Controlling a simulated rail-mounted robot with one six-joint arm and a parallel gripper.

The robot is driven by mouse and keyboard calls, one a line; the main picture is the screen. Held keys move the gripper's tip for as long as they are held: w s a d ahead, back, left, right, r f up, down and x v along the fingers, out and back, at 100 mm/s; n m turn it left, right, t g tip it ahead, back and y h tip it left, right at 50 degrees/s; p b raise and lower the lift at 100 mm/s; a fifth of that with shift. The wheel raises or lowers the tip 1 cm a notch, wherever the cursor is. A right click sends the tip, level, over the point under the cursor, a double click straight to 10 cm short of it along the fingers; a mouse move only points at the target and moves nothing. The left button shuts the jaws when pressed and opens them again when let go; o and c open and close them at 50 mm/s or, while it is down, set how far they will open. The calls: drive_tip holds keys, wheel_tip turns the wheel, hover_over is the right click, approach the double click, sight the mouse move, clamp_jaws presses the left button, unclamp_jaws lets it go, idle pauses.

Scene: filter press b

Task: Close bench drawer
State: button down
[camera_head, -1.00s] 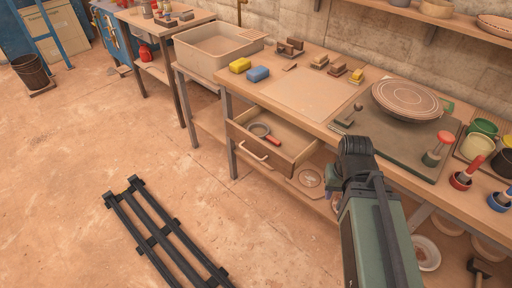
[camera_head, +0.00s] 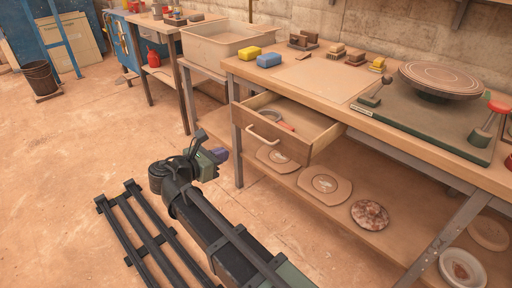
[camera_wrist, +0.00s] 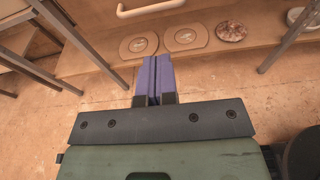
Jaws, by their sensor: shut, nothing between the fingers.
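The bench drawer (camera_head: 291,147) hangs pulled out under the front edge of the wooden workbench (camera_head: 328,86). The handle (camera_wrist: 150,8) is at the top of that view, beyond the fingertips.
Several plates, such as a speckled one (camera_head: 370,215), lie on the shelf below the drawer. A bench leg (camera_head: 237,155) stands close by my gripper. A black rail (camera_head: 150,240) runs along the floor. Open floor lies to the left.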

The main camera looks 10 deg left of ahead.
drive_tip(key=b+x, duration=0.3)
drive_tip(key=x, duration=1.1)
drive_tip(key=shift+w, duration=0.15)
